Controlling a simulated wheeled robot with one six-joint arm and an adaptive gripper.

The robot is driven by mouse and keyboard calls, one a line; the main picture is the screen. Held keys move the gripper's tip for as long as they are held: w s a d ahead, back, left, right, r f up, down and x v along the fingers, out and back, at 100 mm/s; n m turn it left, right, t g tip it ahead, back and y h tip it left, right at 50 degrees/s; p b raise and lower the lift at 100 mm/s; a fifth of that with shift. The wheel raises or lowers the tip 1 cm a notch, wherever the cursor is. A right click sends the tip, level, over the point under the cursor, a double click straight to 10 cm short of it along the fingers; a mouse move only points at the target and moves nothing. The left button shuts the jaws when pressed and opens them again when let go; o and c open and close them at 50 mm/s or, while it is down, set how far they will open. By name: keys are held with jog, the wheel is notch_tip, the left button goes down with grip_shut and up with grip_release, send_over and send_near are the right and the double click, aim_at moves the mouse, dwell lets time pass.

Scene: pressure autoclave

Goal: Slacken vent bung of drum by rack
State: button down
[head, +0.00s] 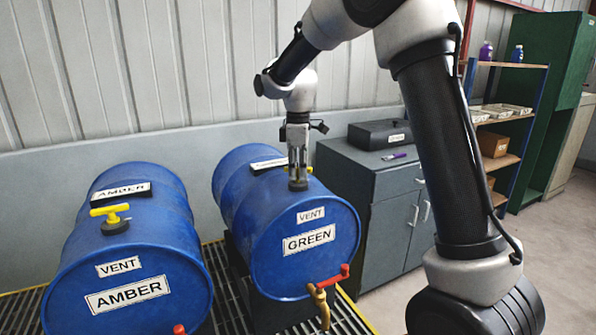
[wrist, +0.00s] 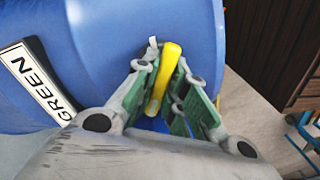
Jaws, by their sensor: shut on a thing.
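The blue drum labelled GREEN (head: 262,215) lies on its side on the right, nearer the shelf rack (head: 505,125). Its vent bung (head: 298,185) sits on top near the front end, a dark base with a yellow handle (wrist: 165,72) in the wrist view. My gripper (head: 298,165) points down over this bung. Its fingers are shut on the yellow handle, one on each side.
A blue drum labelled AMBER (head: 125,255) with its own yellow-handled bung (head: 110,215) lies to the left. A brass tap with a red lever (head: 325,290) sticks out of the GREEN drum's front. A grey cabinet (head: 370,215) stands close on the right.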

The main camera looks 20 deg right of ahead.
dwell(0.3)
jog(key=c, duration=1.4)
grip_release()
jog(key=shift+r, duration=0.1)
notch_tip(320, 180, up, 12)
jog(key=shift+f, duration=0.1)
